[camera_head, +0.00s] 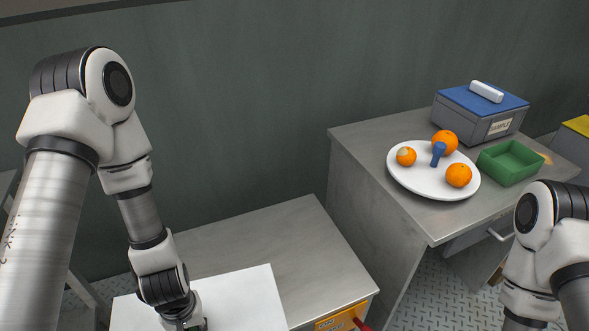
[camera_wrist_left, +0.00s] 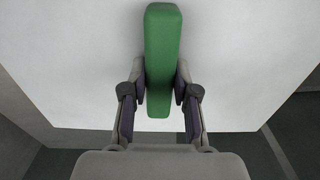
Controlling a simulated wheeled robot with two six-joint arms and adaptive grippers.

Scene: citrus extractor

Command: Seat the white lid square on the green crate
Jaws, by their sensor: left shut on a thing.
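The white lid (camera_head: 250,296) is a flat white panel at the bottom left of the head view, over the low grey cabinet; its near part is cut off. In the left wrist view the white lid (camera_wrist_left: 80,60) fills most of the picture, with a green bar handle (camera_wrist_left: 163,35) on it. My left gripper (camera_wrist_left: 162,82) is shut on this handle, one finger on each side. In the head view its fingers are cut off. An open green box (camera_head: 510,162) on the right table is the only green container visible. What lies under the lid is hidden. My right gripper is out of view.
The grey cabinet top (camera_head: 270,235) is bare behind the lid. The right table (camera_head: 365,135) holds a white plate (camera_head: 410,183) with several oranges and a blue item, and a grey box (camera_head: 470,115) with a blue lid. A gap separates cabinet and table.

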